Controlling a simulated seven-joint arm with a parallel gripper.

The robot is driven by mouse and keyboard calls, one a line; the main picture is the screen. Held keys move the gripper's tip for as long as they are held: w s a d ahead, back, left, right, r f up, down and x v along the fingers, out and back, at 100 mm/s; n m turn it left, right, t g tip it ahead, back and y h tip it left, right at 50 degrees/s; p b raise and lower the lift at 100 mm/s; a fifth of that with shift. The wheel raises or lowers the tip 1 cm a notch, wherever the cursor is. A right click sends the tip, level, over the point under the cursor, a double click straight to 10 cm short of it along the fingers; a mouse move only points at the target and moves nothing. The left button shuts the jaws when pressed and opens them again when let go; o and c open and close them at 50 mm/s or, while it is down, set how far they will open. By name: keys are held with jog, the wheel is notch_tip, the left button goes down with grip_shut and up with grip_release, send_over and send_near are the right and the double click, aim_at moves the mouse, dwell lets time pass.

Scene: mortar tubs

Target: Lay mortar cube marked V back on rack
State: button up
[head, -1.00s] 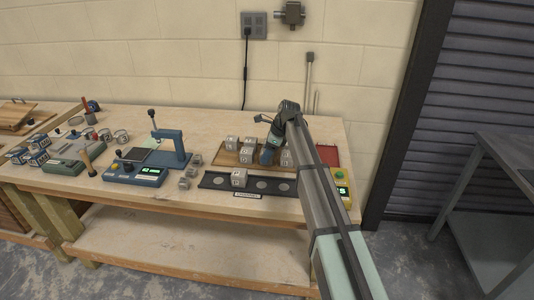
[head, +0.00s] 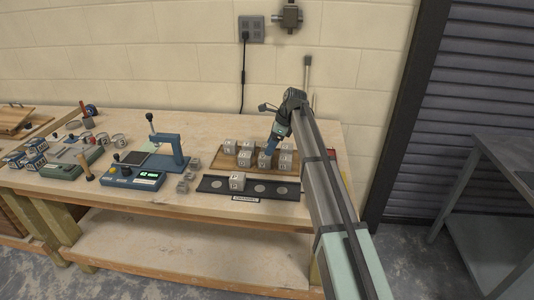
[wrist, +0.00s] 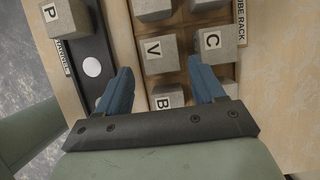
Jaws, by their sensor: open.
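The mortar cube marked V (head: 264,161) is a grey block resting on the wooden rack (head: 222,153), in the row nearer the black strip. In the wrist view, cube V (wrist: 160,54) shows its label upright, between and beyond my fingertips. My gripper (head: 269,151) is just above cube V. In the wrist view my gripper (wrist: 161,66) is open, with its two blue fingers spread wide and nothing held between them. Cubes marked C (wrist: 212,42) and B (wrist: 168,97) sit close by on the rack.
A black strip (head: 212,184) with round pale spots lies in front of the rack. A cube marked P (head: 237,181) stands at its left part. Bare bench shows behind the rack.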

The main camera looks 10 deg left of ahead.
jog(key=v, duration=0.5)
jog(key=shift+d+r, duration=0.1)
jog(key=shift+r, duration=0.2)
